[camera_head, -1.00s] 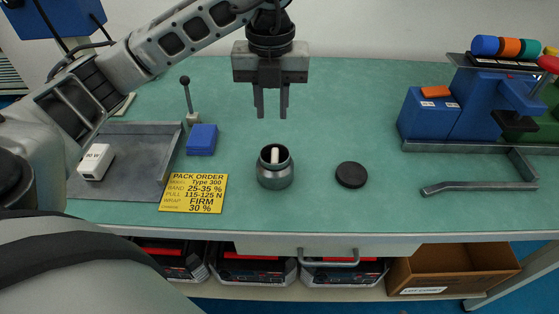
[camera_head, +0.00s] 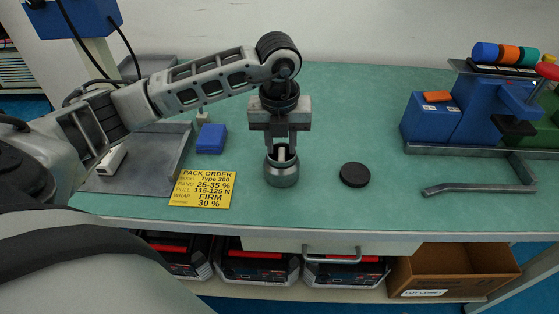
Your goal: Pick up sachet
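The sachet (camera_head: 281,155) is a small white upright piece, partly seen inside the mouth of a grey metal jar (camera_head: 282,176) in the middle of the table. My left gripper (camera_head: 281,150) points straight down over the jar, with its fingertips at the jar's mouth. Its two fingers look apart, one on each side of the sachet; contact with it cannot be made out. The lower part of the sachet is hidden in the jar. My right gripper is not in view.
A black round lid (camera_head: 355,175) lies right of the jar. A yellow order card (camera_head: 203,189), a blue block (camera_head: 211,138) and a grey tray (camera_head: 150,168) are to the left. A blue machine (camera_head: 461,115) with a grey rail (camera_head: 480,188) stands at right.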

